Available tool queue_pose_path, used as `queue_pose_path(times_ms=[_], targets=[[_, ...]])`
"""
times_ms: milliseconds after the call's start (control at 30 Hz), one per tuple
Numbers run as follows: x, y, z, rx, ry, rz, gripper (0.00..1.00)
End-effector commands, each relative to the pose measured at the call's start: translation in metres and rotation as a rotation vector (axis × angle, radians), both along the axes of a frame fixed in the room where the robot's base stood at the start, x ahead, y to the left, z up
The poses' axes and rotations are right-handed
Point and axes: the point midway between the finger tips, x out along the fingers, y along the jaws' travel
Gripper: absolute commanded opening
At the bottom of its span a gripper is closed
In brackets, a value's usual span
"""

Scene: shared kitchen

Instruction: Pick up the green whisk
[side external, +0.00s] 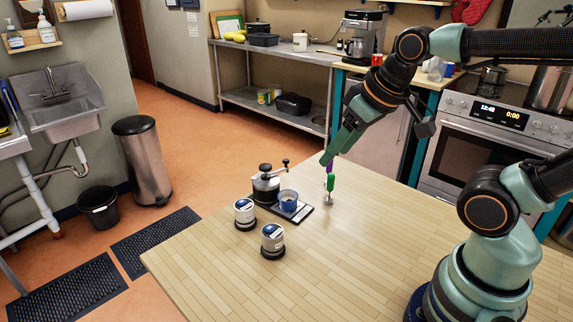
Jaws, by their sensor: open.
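The green whisk (331,184) stands roughly upright on the wooden table (230,285), right of the dark tray. Its green handle is at the top and a small pale metal part shows near the tabletop. My gripper (327,161) points down just above and slightly behind the handle, with its jaws open. A small gap seems to lie between the gripper and the handle, but depth is hard to judge. A thin purple piece (329,169) shows between them; I cannot tell what it belongs to.
Left of the whisk, a dark tray (300,215) holds a blue cup (288,200). A hand grinder (265,184) stands by it. Two labelled canisters (244,212) (272,239) stand nearer the front. The table's middle and front are clear.

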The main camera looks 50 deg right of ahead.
Motion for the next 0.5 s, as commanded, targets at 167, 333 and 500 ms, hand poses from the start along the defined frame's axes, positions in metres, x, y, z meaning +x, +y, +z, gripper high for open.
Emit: queue_pose_path(times_ms=[167,333,500], targets=[[0.008,-0.007,0.002,-0.053,0.031,0.08,0.6],[0.029,-0.027,0.003,-0.189,0.121,0.333,0.6],[0.055,-0.054,-0.003,-0.309,0.22,0.653,0.6]])
